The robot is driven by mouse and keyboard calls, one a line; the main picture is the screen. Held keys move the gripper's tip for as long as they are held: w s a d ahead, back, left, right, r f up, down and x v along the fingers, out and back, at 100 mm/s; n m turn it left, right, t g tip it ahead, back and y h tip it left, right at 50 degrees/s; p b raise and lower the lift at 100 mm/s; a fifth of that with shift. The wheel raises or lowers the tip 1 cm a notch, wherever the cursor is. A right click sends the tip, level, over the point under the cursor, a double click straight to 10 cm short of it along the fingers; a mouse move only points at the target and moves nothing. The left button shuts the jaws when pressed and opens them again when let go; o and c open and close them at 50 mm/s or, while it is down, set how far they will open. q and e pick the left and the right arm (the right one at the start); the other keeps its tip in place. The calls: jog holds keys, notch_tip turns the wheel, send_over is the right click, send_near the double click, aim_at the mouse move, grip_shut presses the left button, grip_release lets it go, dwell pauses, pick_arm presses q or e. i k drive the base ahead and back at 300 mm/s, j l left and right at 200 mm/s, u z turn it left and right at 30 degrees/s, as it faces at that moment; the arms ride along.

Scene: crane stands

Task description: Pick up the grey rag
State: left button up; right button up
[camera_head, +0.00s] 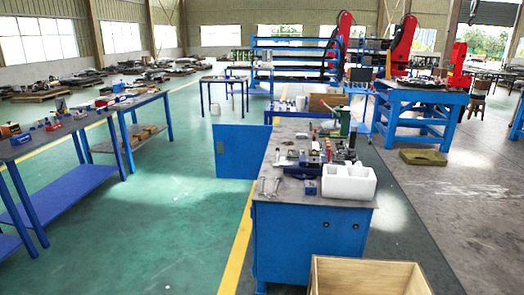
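I cannot make out a grey rag for certain in the head view. A workbench (290,190) with a grey top and blue cabinet body stands in the middle, crowded with small tools and parts too small to tell apart. A white block-shaped thing (348,183) sits at its near right corner. Neither of my grippers shows in this view.
An open wooden crate (366,262) stands in front of the workbench. A blue door panel (240,151) juts out to its left. Blue-legged tables (60,134) line the left. An olive, flat thing (423,157) lies on the floor at right. Green floor between is clear.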

aim_at(300, 136)
jog(key=i+z, duration=0.25)
jog(key=i, duration=0.25)
jog(key=i+j+z, duration=0.2)
jog(key=i, duration=0.25)
jog(key=i+j+z, duration=0.25)
jog(key=i, duration=0.2)
jog(key=i+j+z, duration=0.2)
jog(key=i+j, duration=0.15)
jog(key=i, duration=0.1)
